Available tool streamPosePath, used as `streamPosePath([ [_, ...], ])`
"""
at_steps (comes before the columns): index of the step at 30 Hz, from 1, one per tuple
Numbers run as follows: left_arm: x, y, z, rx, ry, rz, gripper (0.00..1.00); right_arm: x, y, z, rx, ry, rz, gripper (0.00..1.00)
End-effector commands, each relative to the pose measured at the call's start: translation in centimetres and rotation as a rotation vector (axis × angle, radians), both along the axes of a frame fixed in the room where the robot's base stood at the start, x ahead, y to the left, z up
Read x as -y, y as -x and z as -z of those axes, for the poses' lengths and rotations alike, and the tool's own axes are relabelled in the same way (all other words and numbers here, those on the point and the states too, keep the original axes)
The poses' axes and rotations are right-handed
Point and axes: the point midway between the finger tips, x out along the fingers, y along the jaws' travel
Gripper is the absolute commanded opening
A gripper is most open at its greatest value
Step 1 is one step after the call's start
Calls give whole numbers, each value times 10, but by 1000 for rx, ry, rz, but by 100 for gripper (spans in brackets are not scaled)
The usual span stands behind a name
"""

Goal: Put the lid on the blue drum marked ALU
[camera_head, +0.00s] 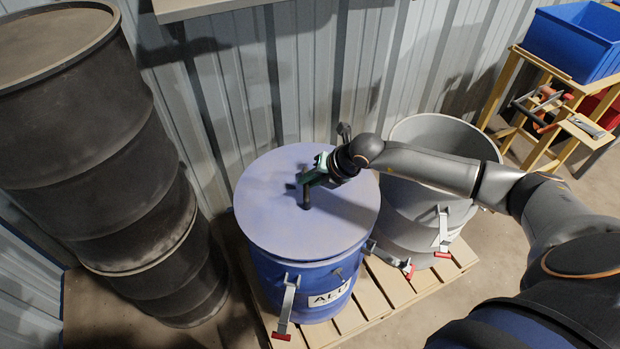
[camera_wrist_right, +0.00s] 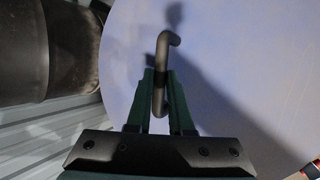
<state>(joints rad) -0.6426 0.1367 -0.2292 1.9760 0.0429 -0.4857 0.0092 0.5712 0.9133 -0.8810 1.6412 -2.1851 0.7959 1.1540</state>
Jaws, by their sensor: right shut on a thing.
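The blue drum marked ALU (camera_head: 308,292) stands upright on a wooden pallet. Its round blue-violet lid (camera_head: 270,215) covers the top of the drum in the head view; whether it is fully seated cannot be told. My right gripper (camera_head: 306,186) is over the middle of the lid. In the right wrist view my right gripper (camera_wrist_right: 161,98) is shut on the lid's dark bent handle (camera_wrist_right: 163,60), with the lid surface (camera_wrist_right: 240,60) behind it. Latches with red ends hang on the drum's side. My left gripper is not in view.
An open grey drum (camera_head: 445,130) stands on the pallet (camera_head: 375,298) close to the right of the blue drum, under my right arm. Tall black drums (camera_head: 90,150) stand at the left. A blue crate (camera_head: 570,40) sits on a yellow stand at the right. A corrugated wall is behind.

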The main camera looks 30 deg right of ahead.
Motion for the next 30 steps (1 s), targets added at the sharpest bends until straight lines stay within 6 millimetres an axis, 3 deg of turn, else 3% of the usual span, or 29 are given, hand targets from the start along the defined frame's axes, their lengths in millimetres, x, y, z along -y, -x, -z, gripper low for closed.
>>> streamPosePath([
  [6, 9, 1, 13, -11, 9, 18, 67, 0, -2, 15, 8, -3, 1, 0],
  [12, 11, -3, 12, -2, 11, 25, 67, -1, -2, 25, 9, -4, -1, 0],
  [30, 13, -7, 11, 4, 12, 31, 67, -1, -1, 30, 4, -3, 0, 0],
])
